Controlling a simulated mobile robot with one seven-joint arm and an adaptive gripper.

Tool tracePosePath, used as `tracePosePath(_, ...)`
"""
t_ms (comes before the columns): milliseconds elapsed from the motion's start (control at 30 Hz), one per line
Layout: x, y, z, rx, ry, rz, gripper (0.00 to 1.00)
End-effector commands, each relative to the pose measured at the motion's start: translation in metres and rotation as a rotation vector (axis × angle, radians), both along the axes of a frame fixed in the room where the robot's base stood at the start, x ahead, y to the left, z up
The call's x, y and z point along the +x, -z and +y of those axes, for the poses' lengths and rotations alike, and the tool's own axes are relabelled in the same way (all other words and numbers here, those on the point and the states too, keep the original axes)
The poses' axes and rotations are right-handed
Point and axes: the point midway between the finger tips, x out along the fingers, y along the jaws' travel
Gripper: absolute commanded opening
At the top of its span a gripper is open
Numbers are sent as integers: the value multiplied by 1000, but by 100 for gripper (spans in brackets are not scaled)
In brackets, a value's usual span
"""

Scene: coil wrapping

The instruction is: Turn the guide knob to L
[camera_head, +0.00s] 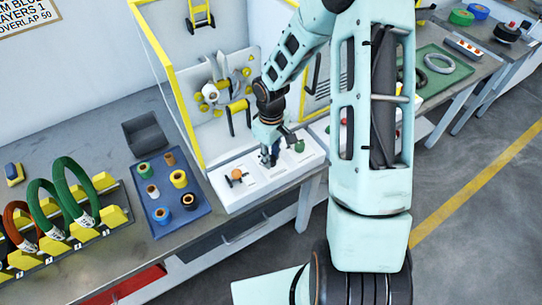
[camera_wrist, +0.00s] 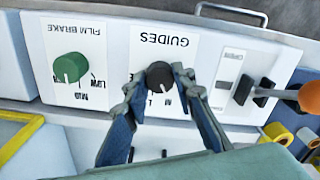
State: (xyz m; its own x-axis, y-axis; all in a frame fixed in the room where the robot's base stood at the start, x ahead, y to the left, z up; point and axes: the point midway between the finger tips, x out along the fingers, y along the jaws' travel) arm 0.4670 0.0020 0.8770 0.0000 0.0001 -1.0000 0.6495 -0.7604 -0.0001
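The black guide knob (camera_wrist: 160,75) is on the white "GUIDES" panel (camera_wrist: 200,45), which shows upside down in the wrist view. A small white mark is on the knob's lower edge, near small printed letters; the exact setting is hard to read. My gripper (camera_wrist: 158,78) has one finger on each side of the knob, very close to it. The fingers are apart, and a slim gap seems to show on the left. Firm contact cannot be made out. In the head view my gripper (camera_head: 269,158) is over the middle of the white control box (camera_head: 232,202) and hides the knob.
A green "FILM BRAKE" knob (camera_wrist: 70,67) is on the left in the wrist view. A blue tray (camera_head: 190,221) with several tape rolls stands left of the box in the head view.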

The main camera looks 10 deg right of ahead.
Motion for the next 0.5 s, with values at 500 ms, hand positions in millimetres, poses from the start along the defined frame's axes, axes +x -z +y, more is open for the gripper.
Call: tracePosePath(500,0,1,0,-2,63,-1,0)
